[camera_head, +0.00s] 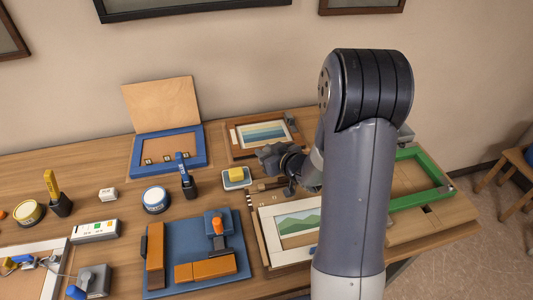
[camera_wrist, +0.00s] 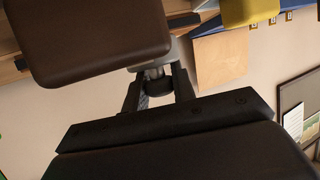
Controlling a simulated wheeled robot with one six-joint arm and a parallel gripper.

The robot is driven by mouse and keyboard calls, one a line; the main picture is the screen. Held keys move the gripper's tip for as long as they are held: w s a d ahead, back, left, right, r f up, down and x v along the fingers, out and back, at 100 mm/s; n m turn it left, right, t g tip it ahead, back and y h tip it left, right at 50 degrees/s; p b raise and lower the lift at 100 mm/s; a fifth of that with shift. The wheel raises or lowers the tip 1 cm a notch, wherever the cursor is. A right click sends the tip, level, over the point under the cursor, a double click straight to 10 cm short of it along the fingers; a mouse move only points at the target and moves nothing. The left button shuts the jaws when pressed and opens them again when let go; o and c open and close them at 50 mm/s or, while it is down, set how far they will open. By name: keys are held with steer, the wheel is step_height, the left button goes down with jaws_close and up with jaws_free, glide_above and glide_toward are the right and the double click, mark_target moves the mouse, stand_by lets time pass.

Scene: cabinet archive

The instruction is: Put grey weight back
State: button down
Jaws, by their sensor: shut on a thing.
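My gripper (camera_head: 277,163) is held above the middle of the workbench, to the left of my upright arm link, with its end pointing left. It is shut on a small grey thing that appears to be the grey weight; its outline blends with the dark jaws. In the wrist view the dark parts of my gripper (camera_wrist: 152,95) fill much of the picture and hide most of what is held. The held thing looks clear of the bench, though its exact height cannot be told.
Below and left is a yellow sponge in a dish (camera_head: 236,178). A blue frame (camera_head: 168,165) with a raised board and a wooden picture frame (camera_head: 232,140) stand behind. A blue mat (camera_head: 185,280) with orange blocks lies in front. My arm hides part of the green frame (camera_head: 420,199).

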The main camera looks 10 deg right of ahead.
steer(key=shift+f, duration=0.2)
steer(key=shift+f, duration=0.1)
steer(key=shift+f+b, duration=0.35)
steer(key=shift+b, duration=0.15)
steer(key=shift+f, duration=0.2)
steer(key=c, duration=1.2)
jaws_free()
steer(key=shift+o, duration=0.2)
